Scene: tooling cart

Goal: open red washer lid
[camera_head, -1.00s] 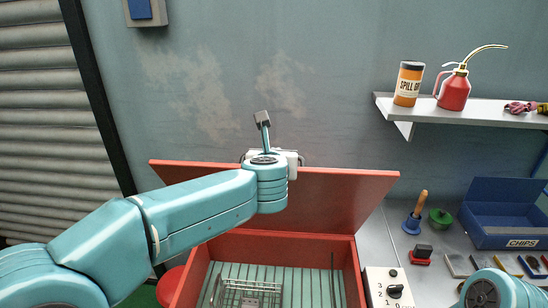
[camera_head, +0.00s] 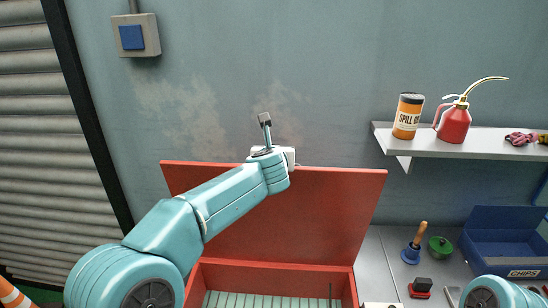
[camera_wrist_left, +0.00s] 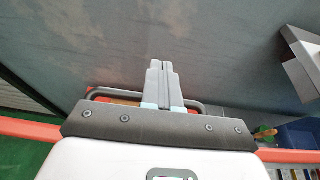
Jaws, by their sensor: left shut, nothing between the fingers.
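The red washer lid (camera_head: 310,225) stands raised, close to upright, at the back of the red washer (camera_head: 265,272) in the head view. The washer's interior is open to view, with a pale ribbed floor. My left gripper (camera_head: 263,119) points up, above the lid's top edge, with its arm crossing in front of the lid. It is shut and empty. In the left wrist view its fingers (camera_wrist_left: 159,80) are together, with the grey wall beyond them. Whether the arm touches the lid cannot be told. My right gripper is not in view.
A shelf (camera_head: 460,141) on the right wall holds an orange can (camera_head: 408,116) and a red oil can (camera_head: 455,124). A blue-buttoned wall box (camera_head: 135,36) hangs at upper left.

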